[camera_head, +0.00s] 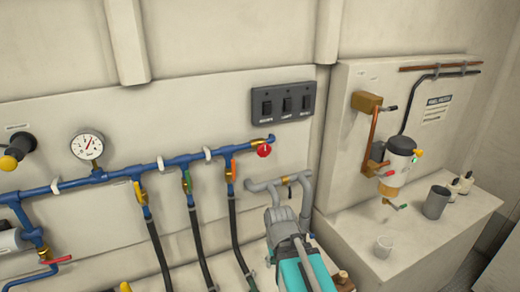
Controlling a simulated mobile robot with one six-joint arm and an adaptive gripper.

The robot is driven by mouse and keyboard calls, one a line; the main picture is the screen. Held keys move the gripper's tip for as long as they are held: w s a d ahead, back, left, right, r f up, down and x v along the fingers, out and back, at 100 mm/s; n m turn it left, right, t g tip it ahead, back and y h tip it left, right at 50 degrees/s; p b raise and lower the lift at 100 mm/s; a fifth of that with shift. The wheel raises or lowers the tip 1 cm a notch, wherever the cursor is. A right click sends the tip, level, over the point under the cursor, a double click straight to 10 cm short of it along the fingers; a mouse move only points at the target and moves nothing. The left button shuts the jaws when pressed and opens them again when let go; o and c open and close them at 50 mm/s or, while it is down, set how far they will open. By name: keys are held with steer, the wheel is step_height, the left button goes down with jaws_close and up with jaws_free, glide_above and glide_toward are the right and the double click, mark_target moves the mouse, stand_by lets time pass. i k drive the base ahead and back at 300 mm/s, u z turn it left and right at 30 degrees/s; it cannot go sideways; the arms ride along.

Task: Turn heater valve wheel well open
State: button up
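A small round red part (263,150), which may be the valve wheel, sits at the right end of the blue pipe run (120,173), below the black switch panel. I see no readable label tying it to a heater, and its turn position is too small to tell. A red lever (56,261) is at the lower left. My gripper is not in view.
A white gauge (87,146) stands on the pipe. Black hoses (198,240) run down from the valves. A teal and grey unit (300,268) stands below the red part. At right, a filter (397,160) hangs above a ledge with a grey cup (436,202) and white cup (384,246).

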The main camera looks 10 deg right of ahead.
mark_target(264, 151)
steer(key=k, duration=1.35)
steer(key=z, duration=0.4)
steer(key=i, duration=1.05)
steer(key=z, duration=0.55)
steer(key=i, duration=0.75)
steer(key=u, duration=0.35)
